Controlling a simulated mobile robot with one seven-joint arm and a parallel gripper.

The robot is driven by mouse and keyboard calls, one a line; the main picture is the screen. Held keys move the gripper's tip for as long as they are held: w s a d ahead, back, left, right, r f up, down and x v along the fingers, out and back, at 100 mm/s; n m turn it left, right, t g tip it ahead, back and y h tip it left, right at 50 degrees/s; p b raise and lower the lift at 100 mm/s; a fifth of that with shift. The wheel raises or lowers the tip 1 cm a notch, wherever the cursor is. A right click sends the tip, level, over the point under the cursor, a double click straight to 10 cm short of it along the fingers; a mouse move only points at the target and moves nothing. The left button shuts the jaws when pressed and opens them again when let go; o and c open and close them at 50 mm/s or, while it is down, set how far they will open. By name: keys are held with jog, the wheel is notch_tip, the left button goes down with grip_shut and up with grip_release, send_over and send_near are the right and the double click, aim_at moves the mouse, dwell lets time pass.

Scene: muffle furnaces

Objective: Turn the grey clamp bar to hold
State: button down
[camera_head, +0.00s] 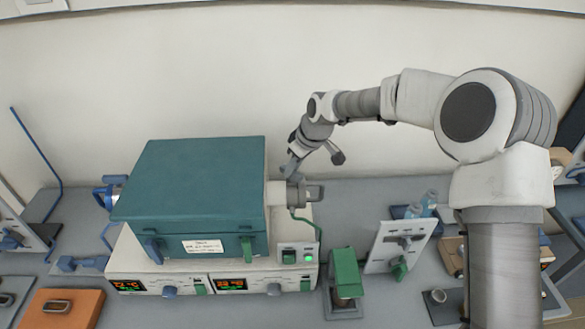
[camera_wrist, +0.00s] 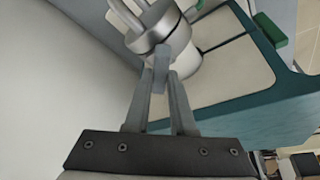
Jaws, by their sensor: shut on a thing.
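The grey clamp bar (camera_wrist: 160,65) shows in the wrist view as a short flat bar beside a round metal collar (camera_wrist: 152,32). My gripper (camera_wrist: 161,78) is shut on the bar's end, one finger on each side. In the head view my gripper (camera_head: 291,168) reaches down to the right side of the teal-topped furnace (camera_head: 190,185), at a pale cylinder with a metal disc and grey handle (camera_head: 312,192). The bar is too small and covered there to tell its angle.
A green block on a stand (camera_head: 345,272) and a tilted white panel (camera_head: 400,245) stand to the right. An orange box (camera_head: 62,308) lies front left. The wall is close behind.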

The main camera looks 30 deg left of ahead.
jog(key=n+g, duration=0.2)
jog(key=n, duration=0.2)
jog(key=shift+w+n, duration=0.15)
jog(key=shift+n, duration=0.15)
jog(key=shift+w+n+g+h, duration=0.1)
jog(key=shift+n+g+h, duration=0.35)
jog(key=shift+n, duration=1.55)
jog(key=shift+g+p, duration=0.25)
jog(key=shift+p, duration=0.05)
jog(key=c, duration=0.8)
grip_release()
jog(key=shift+o, duration=0.2)
jog(key=v, duration=1.7)
jog(key=shift+d+b, duration=0.35)
jog(key=shift+b, duration=0.1)
